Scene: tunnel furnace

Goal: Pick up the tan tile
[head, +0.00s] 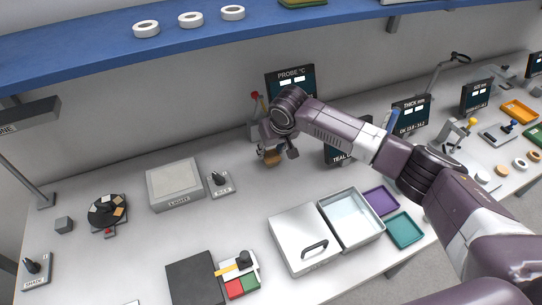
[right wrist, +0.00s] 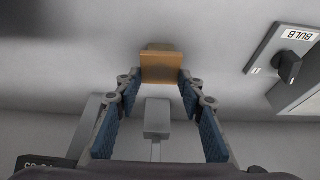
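The tan tile (head: 271,158) shows in the head view as a small tan block just under my right gripper (head: 278,153), at the back of the table below the probe display. In the right wrist view the tan tile (right wrist: 161,67) lies straight ahead, between and just past the tips of my right gripper (right wrist: 160,82). The blue-padded fingers stand apart on either side of it. In the head view a gap shows between the tile and the right-hand finger. Contact with the tips is hard to judge. My left gripper is not in view.
The probe display (head: 289,82) stands close behind my right gripper. A bulb switch (head: 219,183) and a grey box (head: 175,186) are to its left. A lidded metal tray (head: 303,240) is in front. A black disc (head: 107,210) bears several small tiles. A blue shelf (head: 90,50) hangs above.

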